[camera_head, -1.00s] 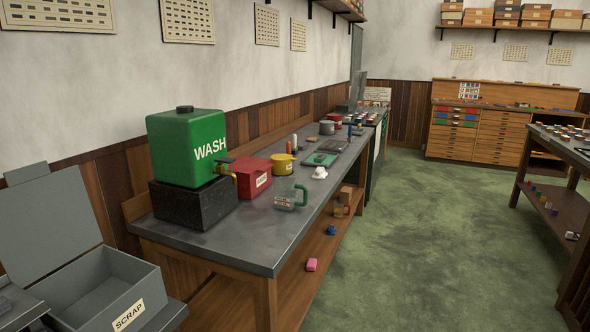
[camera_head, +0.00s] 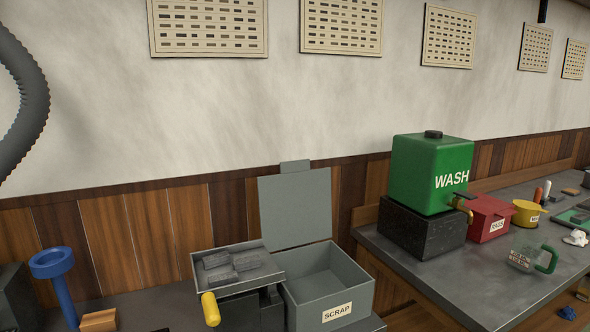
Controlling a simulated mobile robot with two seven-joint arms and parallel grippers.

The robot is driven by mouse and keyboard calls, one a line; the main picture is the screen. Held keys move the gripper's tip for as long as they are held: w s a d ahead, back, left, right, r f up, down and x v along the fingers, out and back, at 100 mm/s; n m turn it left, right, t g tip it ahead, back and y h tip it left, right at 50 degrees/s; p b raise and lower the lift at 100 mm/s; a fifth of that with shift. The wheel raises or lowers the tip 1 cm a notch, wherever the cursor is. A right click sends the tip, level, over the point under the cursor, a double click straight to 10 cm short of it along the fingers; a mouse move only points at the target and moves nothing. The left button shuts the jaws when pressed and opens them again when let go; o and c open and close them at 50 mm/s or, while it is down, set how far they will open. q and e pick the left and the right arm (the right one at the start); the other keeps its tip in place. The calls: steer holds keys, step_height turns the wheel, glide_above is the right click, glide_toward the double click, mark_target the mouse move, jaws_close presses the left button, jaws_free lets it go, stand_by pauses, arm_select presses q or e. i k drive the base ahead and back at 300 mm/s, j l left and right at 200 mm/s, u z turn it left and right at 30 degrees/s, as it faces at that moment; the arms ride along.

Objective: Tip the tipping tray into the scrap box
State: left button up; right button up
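The grey scrap box (camera_head: 313,318) stands on a dark bench at the lower middle, with a white SCRAP label on its front. Its lid (camera_head: 296,208) is open and upright at the back, and the inside that shows looks empty. Just left of the box is the grey tipping tray (camera_head: 266,273), close to level, with several dark grey bars (camera_head: 220,273) lying in it. A yellow handle (camera_head: 210,309) sticks out at its front left. Neither of my grippers is in view.
A green WASH tank (camera_head: 425,165) on a black block, a red box (camera_head: 488,216), a yellow pot (camera_head: 526,212) and a clear jug (camera_head: 522,257) stand on the right bench. A blue stand (camera_head: 60,278) and a wooden block (camera_head: 99,320) are at left.

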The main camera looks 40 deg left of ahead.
mark_target(267, 277)
steer(key=u, duration=1.2)
